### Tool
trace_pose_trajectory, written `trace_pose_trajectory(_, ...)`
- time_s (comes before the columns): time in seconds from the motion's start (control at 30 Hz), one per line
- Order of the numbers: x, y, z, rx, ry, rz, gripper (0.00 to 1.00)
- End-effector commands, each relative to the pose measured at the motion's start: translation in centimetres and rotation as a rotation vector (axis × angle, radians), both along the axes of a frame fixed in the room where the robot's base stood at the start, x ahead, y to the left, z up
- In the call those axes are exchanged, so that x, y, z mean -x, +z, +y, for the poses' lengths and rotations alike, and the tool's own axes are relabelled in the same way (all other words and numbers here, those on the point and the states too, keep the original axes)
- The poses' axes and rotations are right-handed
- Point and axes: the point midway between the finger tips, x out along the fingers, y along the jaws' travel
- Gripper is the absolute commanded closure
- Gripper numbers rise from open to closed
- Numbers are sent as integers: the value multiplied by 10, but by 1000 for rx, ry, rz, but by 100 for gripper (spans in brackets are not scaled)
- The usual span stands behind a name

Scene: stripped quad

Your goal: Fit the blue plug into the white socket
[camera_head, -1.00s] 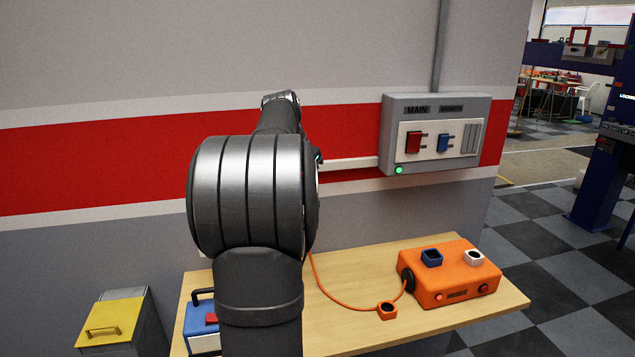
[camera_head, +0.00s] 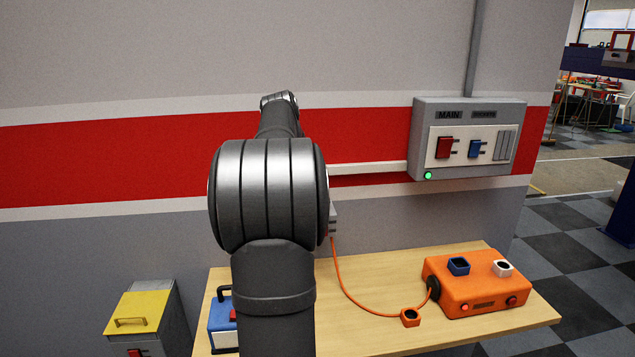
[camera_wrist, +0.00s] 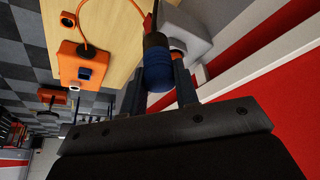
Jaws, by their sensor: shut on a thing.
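My gripper (camera_wrist: 160,80) is shut on the blue plug (camera_wrist: 156,62), which sits between the two fingers in the wrist view. In the head view my own arm hides both gripper and plug. The white socket (camera_head: 503,268) is a small square-rimmed piece on top of the orange box (camera_head: 477,290), at its right. A blue socket (camera_head: 458,267) stands left of it on the same box.
The wooden table (camera_head: 375,335) carries the box, an orange cable (camera_head: 347,293) with an orange connector (camera_head: 410,317), and a blue case (camera_head: 222,322). A grey wall panel (camera_head: 468,138) hangs above. A yellow-topped bin (camera_head: 138,311) stands left.

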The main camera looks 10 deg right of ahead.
Motion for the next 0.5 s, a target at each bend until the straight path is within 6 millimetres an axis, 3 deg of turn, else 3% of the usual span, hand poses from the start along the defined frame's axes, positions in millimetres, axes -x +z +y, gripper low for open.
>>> trace_pose_trajectory(0.5, -23, 0, 59, 1, 2, 1, 96)
